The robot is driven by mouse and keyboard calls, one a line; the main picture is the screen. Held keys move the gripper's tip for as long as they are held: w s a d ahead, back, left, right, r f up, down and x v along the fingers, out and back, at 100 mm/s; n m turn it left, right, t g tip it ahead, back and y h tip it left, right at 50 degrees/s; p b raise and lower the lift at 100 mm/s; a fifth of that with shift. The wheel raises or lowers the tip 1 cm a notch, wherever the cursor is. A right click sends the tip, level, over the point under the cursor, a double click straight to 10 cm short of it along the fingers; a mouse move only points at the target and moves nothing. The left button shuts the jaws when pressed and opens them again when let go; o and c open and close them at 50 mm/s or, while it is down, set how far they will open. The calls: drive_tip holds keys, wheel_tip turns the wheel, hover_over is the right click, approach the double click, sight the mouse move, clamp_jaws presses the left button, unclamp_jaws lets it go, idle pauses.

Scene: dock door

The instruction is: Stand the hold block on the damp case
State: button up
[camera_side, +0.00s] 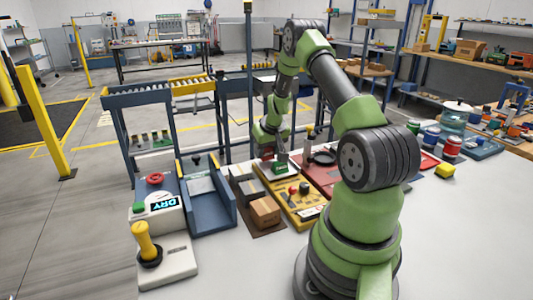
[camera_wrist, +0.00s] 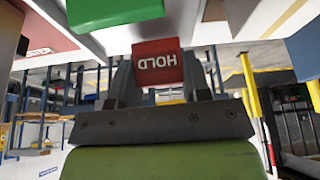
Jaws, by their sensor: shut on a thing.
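In the wrist view, my gripper (camera_wrist: 159,78) is shut on the red hold block (camera_wrist: 158,60), which has white HOLD lettering that appears upside down. A green block (camera_wrist: 110,12) and a pale surface show above and beyond it. In the side view, my gripper (camera_side: 267,152) is low over the middle of the bench, close to a white case (camera_side: 276,171) with a green piece on it. A white case (camera_side: 158,220) at the left has a DRY display. No damp label is readable, so I cannot tell which thing is the damp case.
A blue tray (camera_side: 220,209), cardboard box (camera_side: 265,212) and yellow panel (camera_side: 300,203) stand close together near my gripper. A yellow-handled lever (camera_side: 147,242) is at the front left. The pale bench is clear at the front right.

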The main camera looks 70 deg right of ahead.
drive_tip(key=r, duration=0.8)
drive_tip(key=shift+w+a+r, duration=0.15)
drive_tip(key=shift+a+r, duration=0.1)
drive_tip(key=shift+r, duration=0.15)
drive_tip(key=w+a+r+n+t+y, duration=0.1)
drive_tip(key=w+a+r+n+y, duration=0.2)
drive_tip(key=a+n, duration=0.45)
approach(235, 168)
drive_tip(key=shift+n, duration=0.35)
drive_tip(key=x, duration=0.6)
drive_tip(key=shift+f, duration=0.1)
drive_tip(key=shift+f, duration=0.1)
drive_tip(key=o, duration=0.9)
